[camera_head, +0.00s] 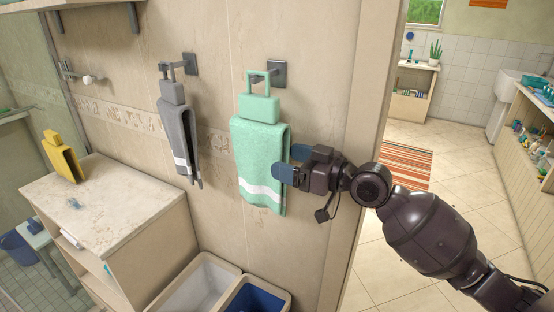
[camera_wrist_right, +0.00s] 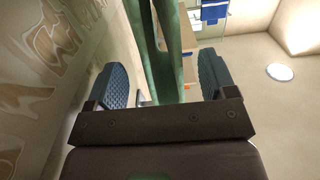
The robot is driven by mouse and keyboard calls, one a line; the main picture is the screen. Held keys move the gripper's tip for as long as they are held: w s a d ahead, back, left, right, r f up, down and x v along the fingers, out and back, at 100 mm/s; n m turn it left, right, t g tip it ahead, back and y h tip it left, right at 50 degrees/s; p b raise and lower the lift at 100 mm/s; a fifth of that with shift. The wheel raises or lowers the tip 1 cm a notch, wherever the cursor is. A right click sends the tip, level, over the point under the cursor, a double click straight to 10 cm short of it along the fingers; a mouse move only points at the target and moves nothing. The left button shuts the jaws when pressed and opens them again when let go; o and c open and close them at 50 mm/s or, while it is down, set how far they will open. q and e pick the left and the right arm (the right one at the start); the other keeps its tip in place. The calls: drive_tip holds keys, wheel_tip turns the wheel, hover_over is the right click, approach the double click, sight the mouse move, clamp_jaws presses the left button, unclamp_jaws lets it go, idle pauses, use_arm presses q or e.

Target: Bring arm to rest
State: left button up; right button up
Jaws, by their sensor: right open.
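My right arm comes in from the right in the head view. Its gripper (camera_head: 290,165) is beside the right edge of a green towel (camera_head: 258,150) with a white stripe, which hangs from a wall hook (camera_head: 277,72). In the right wrist view the two blue fingers (camera_wrist_right: 170,85) are spread wide. Green cloth (camera_wrist_right: 160,60) shows beyond and between them; I cannot tell whether it touches a finger. My left gripper is not in view.
A grey towel (camera_head: 178,130) hangs to the left. A cabinet (camera_head: 120,215) with a yellow item (camera_head: 62,157) stands at left. A white bin (camera_head: 200,285) and a blue-lined bin (camera_head: 255,298) stand below. A doorway edge (camera_head: 365,120) is behind the right arm.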

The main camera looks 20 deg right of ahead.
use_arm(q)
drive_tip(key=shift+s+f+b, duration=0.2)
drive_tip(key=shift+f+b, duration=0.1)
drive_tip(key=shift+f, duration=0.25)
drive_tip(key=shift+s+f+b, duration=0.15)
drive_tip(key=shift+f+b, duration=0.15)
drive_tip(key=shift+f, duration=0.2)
use_arm(e)
drive_tip(key=v, duration=0.6)
drive_tip(key=shift+s+d, duration=0.25)
drive_tip(key=shift+s, duration=0.1)
